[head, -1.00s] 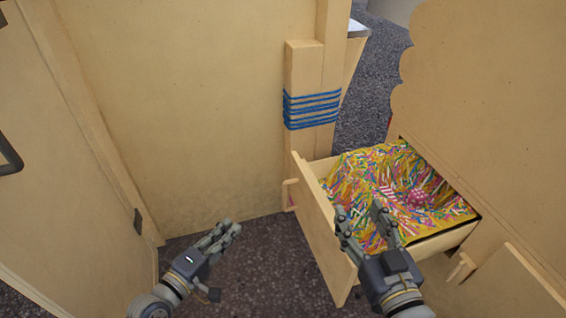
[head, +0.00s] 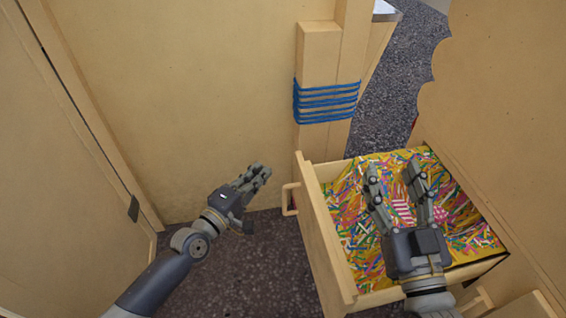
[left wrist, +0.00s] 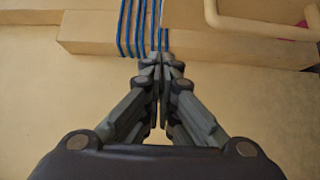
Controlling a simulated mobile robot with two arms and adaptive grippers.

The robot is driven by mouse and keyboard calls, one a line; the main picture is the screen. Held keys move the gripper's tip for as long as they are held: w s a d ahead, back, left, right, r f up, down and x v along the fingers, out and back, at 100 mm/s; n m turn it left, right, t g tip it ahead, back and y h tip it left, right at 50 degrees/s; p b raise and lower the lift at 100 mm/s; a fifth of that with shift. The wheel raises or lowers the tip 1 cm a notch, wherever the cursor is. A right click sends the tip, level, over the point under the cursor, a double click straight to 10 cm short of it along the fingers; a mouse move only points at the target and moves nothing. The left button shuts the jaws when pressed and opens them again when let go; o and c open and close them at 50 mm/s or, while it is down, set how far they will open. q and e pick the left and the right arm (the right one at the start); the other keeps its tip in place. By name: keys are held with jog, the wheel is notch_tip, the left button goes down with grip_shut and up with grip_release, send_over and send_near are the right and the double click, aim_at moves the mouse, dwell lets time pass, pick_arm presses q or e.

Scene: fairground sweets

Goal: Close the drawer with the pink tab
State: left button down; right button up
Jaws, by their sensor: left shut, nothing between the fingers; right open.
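The wooden drawer (head: 326,240) stands pulled open from the cabinet on the right, filled with coloured paper shreds and pink-and-white striped pieces. Its handle (head: 287,199) sticks out from the front panel toward the left. In the left wrist view the handle (left wrist: 255,27) crosses the top right, with a bit of pink tab (left wrist: 303,22) beside it. My left gripper (head: 265,171) is shut and empty, a little left of the handle and apart from it. My right gripper (head: 393,165) is open above the drawer's contents, hiding part of them.
A wooden post (head: 319,60) wound with blue cord (head: 326,102) stands behind the drawer's front corner. A wooden wall (head: 190,80) lies behind my left gripper. A second handle (head: 476,303) shows lower right. Dark floor (head: 270,265) is clear left of the drawer.

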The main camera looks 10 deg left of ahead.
pick_arm(q)
jog(key=w+d, duration=0.4)
jog(key=d, duration=0.1)
jog(key=shift+w+d, duration=0.15)
jog(key=shift+w, duration=0.2)
pick_arm(e)
jog(key=shift+s+a+r+t+y, duration=0.15)
jog(key=shift+r+t, duration=0.1)
jog(key=shift+r, duration=0.2)
jog(key=shift+s+d+r+t+y, duration=0.1)
jog(key=shift+r+t, duration=0.1)
jog(key=shift+r, duration=0.25)
jog(key=shift+s+a+r+t+y, duration=0.15)
jog(key=shift+r+t, duration=0.1)
jog(key=shift+r, duration=0.2)
jog(key=shift+d, duration=0.1)
pick_arm(q)
jog(key=shift+w+b, duration=0.1)
jog(key=shift+b, duration=0.2)
